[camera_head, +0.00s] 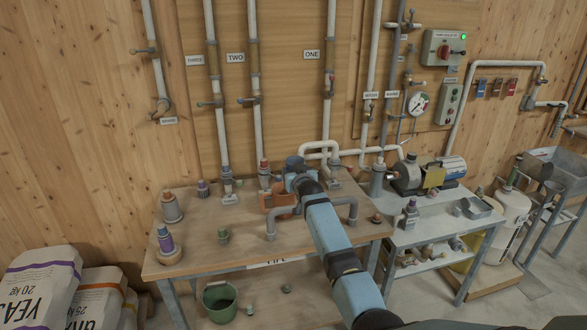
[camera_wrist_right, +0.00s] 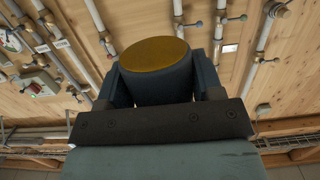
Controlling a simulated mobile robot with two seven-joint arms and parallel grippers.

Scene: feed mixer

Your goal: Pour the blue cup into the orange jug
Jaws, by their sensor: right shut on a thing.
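My right gripper (camera_head: 298,180) reaches over the wooden table from the lower right in the head view. It is shut on the blue cup (camera_head: 294,162). In the wrist view the blue cup (camera_wrist_right: 155,85) sits between the two fingers, with a yellow-brown round face (camera_wrist_right: 154,54) showing at its end. I cannot tell whether that is its contents. The orange jug (camera_head: 276,201) stands on the table just below and left of the gripper in the head view, partly hidden by it. Whether the cup is over the jug's mouth is unclear. My left gripper is not in view.
Grey pipework (camera_head: 271,222) stands on the table beside the jug. A red-topped bottle (camera_head: 264,174) stands just behind it. A metal side table (camera_head: 425,232) with a pump is at the right.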

